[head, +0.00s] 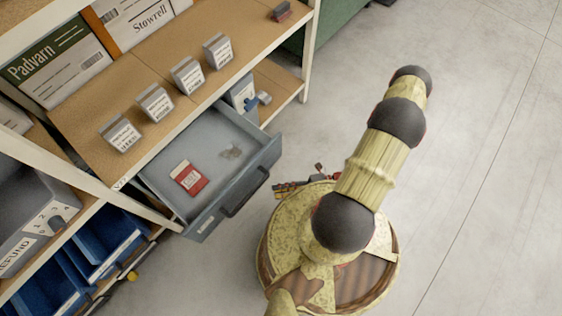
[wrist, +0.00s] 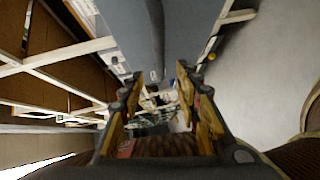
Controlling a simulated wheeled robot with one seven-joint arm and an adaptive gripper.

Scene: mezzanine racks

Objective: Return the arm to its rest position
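My arm (head: 378,165) reaches over my base in the head view, bent, with its dark joints on the right of the open drawer. My gripper (wrist: 160,73) shows in the wrist view with its two yellow-and-dark fingers spread apart and nothing between them. In the head view only a small part of what looks like the gripper shows at the base's upper left edge, close to the drawer's front corner; the rest is hidden.
A grey drawer (head: 226,187) stands pulled out from the rack, with a red-and-white packet (head: 188,178) in it. Several small labelled boxes stand on the wooden shelf (head: 92,98) above. Blue bins (head: 112,243) sit lower left. The floor (head: 490,130) on the right is clear.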

